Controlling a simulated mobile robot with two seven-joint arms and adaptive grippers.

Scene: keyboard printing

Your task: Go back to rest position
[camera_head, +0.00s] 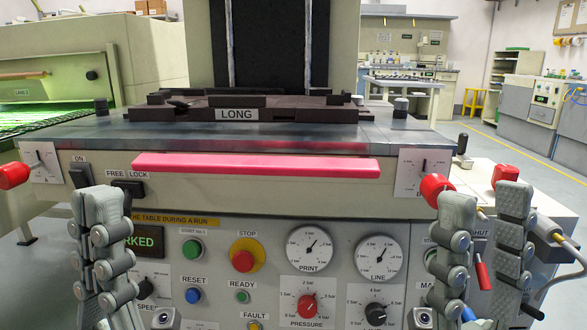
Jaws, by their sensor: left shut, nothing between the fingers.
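My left gripper (97,200) stands upright at the lower left, in front of the machine's control panel (215,288). Its two fingers are close together, with nothing between them. My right gripper (487,200) stands upright at the lower right, its two fingers apart and nothing seen held between them. Behind it are a red lever knob (435,188) and another red knob (505,173). I cannot tell whether its fingers touch either knob. Both grippers hide parts of the panel.
A long pink bar (255,165) runs along the machine's front edge. A red knob (14,175) sticks out at the far left. A yellow-ringed stop button (245,259), gauges and dials fill the panel between my grippers. Open floor (525,165) shows at the right.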

